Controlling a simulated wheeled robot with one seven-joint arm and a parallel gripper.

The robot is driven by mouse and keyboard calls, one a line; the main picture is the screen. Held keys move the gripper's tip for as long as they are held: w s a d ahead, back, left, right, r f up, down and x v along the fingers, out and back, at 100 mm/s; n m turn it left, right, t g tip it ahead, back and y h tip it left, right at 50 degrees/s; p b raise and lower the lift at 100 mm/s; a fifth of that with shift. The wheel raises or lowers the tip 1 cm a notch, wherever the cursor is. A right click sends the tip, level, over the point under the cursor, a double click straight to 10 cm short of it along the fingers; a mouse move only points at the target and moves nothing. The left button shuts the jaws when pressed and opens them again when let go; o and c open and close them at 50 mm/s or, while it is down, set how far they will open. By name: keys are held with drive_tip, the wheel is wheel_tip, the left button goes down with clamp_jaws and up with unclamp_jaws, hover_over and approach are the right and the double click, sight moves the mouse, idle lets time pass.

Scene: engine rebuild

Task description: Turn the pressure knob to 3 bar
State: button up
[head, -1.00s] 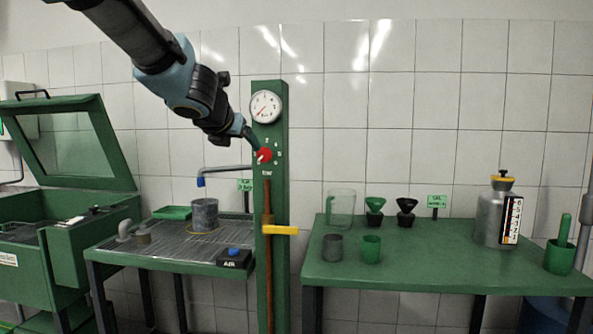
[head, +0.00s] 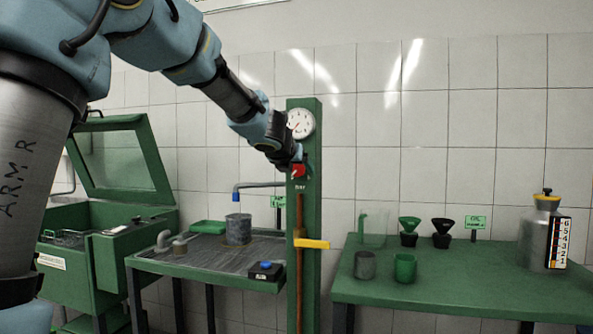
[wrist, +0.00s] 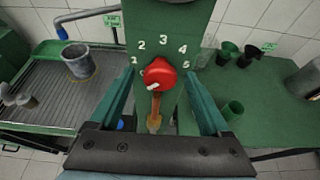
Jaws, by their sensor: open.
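The red pressure knob (head: 298,172) sits on the green post (head: 312,215), under a round white gauge (head: 301,123) whose needle points to the lower left. My gripper (wrist: 160,76) is open, one finger on each side of the knob, with gaps visible on both sides. In the head view my gripper (head: 296,160) partly covers the knob.
A yellow lever (head: 312,243) sticks out of the post below the knob. A wash table (head: 205,273) with a grey pot (head: 238,229) stands left. A green table (head: 450,295) with funnels and cups stands right.

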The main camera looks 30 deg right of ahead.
clamp_jaws()
idle(0.8)
